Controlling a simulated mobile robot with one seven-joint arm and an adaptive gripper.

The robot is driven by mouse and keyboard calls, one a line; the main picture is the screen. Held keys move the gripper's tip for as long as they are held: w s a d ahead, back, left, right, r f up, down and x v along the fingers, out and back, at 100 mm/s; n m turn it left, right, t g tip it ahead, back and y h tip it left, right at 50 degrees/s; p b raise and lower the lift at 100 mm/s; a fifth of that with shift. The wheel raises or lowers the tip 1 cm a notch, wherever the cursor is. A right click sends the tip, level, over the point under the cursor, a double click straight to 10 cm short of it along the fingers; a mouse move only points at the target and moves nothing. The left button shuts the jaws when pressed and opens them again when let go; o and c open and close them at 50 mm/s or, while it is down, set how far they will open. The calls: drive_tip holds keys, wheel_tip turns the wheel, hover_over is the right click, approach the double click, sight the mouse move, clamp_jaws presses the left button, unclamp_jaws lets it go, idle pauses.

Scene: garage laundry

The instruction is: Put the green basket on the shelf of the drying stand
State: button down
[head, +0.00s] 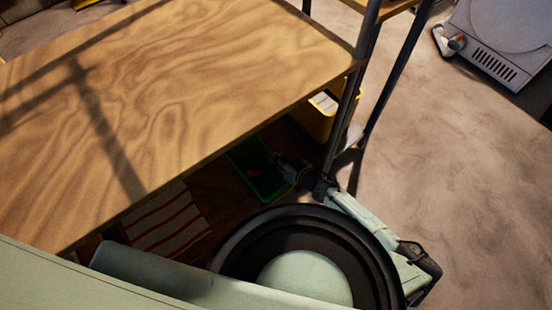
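The green basket (258,168) is low down in the shade under the large wooden board, on a dark brown surface. Only part of it shows; the board's front edge cuts off its far side. My gripper (290,168) is dark and small in the picture, at the basket's right end. Its fingers are in shadow, so I cannot tell whether they touch or grip the rim. A stand with dark metal posts (372,62) and a wooden shelf (388,4) rises at the top, partly out of frame. I cannot tell whether it is the drying stand.
The large wooden board (190,80) overhangs the basket from above. A yellow bin (313,122) stands behind my gripper by the posts. A red-striped cloth (168,222) lies left of the basket. A grey machine (495,45) is at top right. The concrete floor (455,185) at right is clear.

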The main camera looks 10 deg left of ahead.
drive_tip(key=shift+f, duration=0.3)
drive_tip(key=c, duration=1.8)
unclamp_jaws()
drive_tip(key=shift+d, duration=0.1)
drive_tip(key=v, duration=1.2)
